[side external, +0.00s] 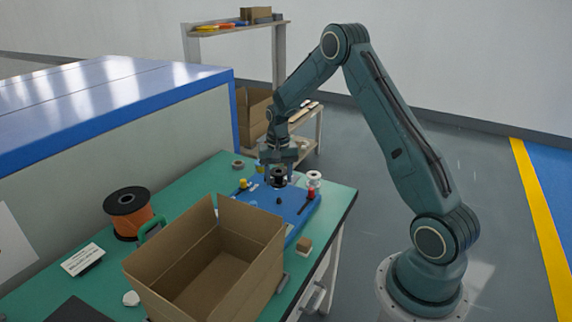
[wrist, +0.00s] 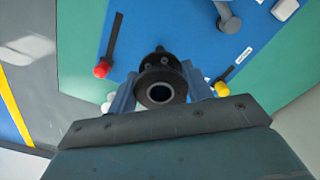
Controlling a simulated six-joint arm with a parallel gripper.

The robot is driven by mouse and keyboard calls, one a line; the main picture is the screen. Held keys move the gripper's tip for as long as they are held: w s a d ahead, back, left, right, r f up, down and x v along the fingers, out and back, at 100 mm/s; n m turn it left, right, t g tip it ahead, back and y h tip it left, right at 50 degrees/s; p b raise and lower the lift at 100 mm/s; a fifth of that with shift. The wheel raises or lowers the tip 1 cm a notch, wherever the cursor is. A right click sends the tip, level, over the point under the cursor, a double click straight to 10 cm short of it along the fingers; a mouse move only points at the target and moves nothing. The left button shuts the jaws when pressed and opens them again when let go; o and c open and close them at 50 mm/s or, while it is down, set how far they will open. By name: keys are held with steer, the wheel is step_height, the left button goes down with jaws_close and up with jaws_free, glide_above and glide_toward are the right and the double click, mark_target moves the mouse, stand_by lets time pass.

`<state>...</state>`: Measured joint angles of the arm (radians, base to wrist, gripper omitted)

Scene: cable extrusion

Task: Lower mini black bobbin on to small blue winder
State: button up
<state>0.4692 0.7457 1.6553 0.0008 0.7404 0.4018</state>
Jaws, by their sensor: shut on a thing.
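The mini black bobbin (side external: 278,176) is held in my gripper (side external: 279,168) above the blue winder in the side external view. In the wrist view the bobbin (wrist: 160,88) sits between the two fingers of my gripper (wrist: 160,95), its round end with a central hole facing the camera. The small blue winder (side external: 300,206) is a flat blue plate on the green table; it also fills the background in the wrist view (wrist: 185,25). A small dark post (side external: 279,200) stands on it below the bobbin, with a visible gap. The bobbin hides the part of the winder behind it in the wrist view.
An open cardboard box (side external: 215,262) stands close in front of the winder. A white spool (side external: 313,180) stands at the winder's right side. A large black and orange spool (side external: 128,211) is at the table's left. Red (wrist: 101,69) and yellow (wrist: 221,89) knobs flank the bobbin.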

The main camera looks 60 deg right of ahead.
mark_target(279, 198)
steer(key=shift+f, duration=0.4)
steer(key=shift+f, duration=3.05)
steer(key=shift+f, duration=0.2)
steer(key=o, duration=1.4)
steer(key=shift+c, duration=0.2)
steer(key=shift+r, duration=0.2)
steer(key=shift+r, duration=3.3)
